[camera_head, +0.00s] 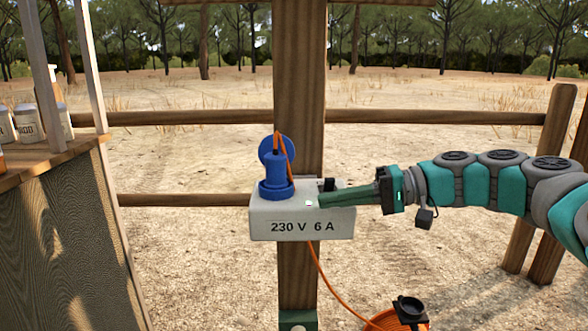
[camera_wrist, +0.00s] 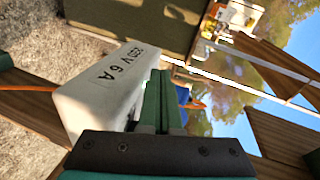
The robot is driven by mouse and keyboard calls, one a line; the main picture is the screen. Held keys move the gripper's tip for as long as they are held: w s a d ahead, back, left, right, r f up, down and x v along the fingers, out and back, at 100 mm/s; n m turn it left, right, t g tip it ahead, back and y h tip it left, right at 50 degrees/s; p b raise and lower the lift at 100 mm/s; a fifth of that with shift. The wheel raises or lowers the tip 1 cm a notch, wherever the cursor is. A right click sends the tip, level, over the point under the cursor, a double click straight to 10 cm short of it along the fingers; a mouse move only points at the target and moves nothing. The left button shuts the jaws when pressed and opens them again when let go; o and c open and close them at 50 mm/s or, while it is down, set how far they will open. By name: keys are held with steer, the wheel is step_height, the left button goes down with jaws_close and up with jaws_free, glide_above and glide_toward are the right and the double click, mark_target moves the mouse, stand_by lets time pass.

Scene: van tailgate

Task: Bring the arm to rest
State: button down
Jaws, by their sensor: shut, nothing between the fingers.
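My gripper (camera_head: 322,200) reaches in from the right in the head view, its arm stretched out almost level. Its green fingers are together with nothing between them, and they lie over the right part of the power box's top. I cannot tell whether they touch the box. In the wrist view my gripper (camera_wrist: 158,75) points along the side of the box. The white power box (camera_head: 302,222), marked "230 V 6 A", is on a wooden post; it also shows in the wrist view (camera_wrist: 108,95). A blue plug (camera_head: 275,172) stands upright in its blue socket, with an orange cable.
The wooden post (camera_head: 298,80) and rail fence (camera_head: 420,117) stand behind the box. An orange cable reel (camera_head: 385,319) lies below. A wooden counter (camera_head: 70,240) with jars (camera_head: 27,122) stands at left. A small dark switch-like part (camera_head: 328,184) is on the box beside my fingers.

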steer(key=s+a+f+n+g+h+p, duration=0.15)
steer(key=s+a+f+h, duration=0.25)
steer(key=s, duration=0.4)
steer(key=s+a+f+g+h+p, duration=0.1)
steer(key=s+a+f+h+p, duration=0.15)
steer(key=s, duration=0.55)
steer(key=s+d+f+m+h+p, duration=0.2)
steer(key=s+d+f+h+p, duration=0.2)
steer(key=s+d+f+h, duration=0.5)
steer(key=s+d+f+g, duration=0.1)
steer(key=s+d+f, duration=0.1)
steer(key=s+d, duration=0.2)
steer(key=shift+s, duration=1.15)
steer(key=shift+a, duration=0.1)
